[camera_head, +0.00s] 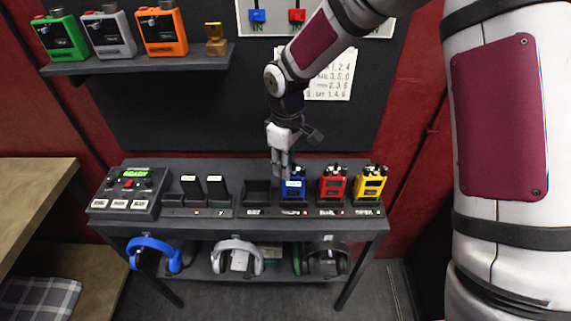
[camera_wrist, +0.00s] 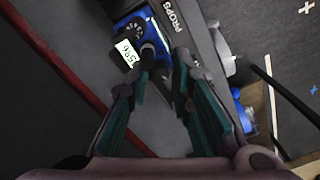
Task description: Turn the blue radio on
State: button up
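The blue radio (camera_head: 294,188) stands in a slot of the dark charging rack on the table, with a pale label on its front. In the wrist view the blue radio (camera_wrist: 137,24) is at the upper left, with its black top parts and a numbered white label. My gripper (camera_head: 283,172) points down at the radio's upper left side in the head view. In the wrist view my gripper (camera_wrist: 163,70) has its two teal fingers apart, with the tips near a black knob-like part of the radio. Whether a fingertip touches it I cannot tell.
A red radio (camera_head: 332,184) and a yellow radio (camera_head: 370,182) stand close to the right. An empty slot (camera_head: 257,190) and black handsets (camera_head: 203,187) are to the left. A control box (camera_head: 130,188) is at the table's left end. Headphones (camera_head: 238,258) hang below.

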jog(key=shift+o, duration=0.2)
notch_tip(320, 180, up, 12)
dwell(0.6)
jog(key=shift+w, duration=0.15)
